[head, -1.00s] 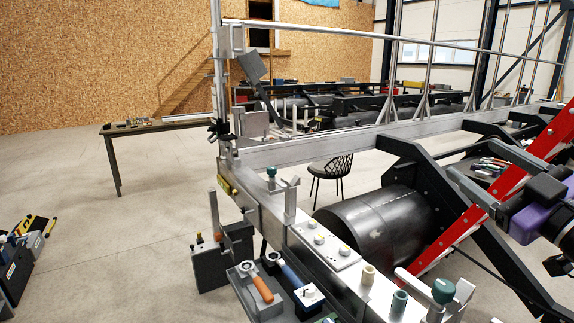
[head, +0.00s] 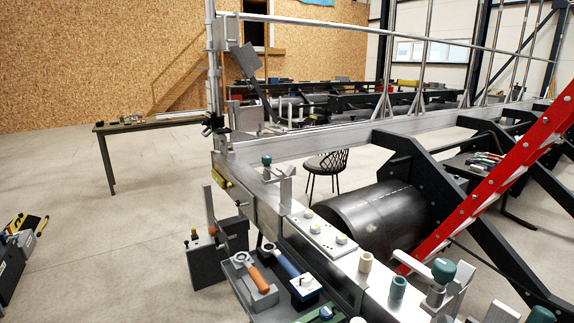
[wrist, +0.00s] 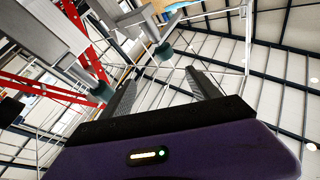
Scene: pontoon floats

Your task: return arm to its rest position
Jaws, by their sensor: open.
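My gripper (wrist: 161,78) shows only in the wrist view. Its two grey fingers stand apart with nothing between them, so it is open and empty. The dark palm and purple housing fill the bottom of that view. The fingers point up toward the roof. My arm is out of the head view.
The silver beam (head: 265,208) carries clamps with green knobs (head: 443,270) and runs beside a black float (head: 375,222). A red ladder-like rail (head: 500,178) slopes at right. A tray holds an orange-handled tool (head: 258,279). Open floor (head: 120,240) lies at left.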

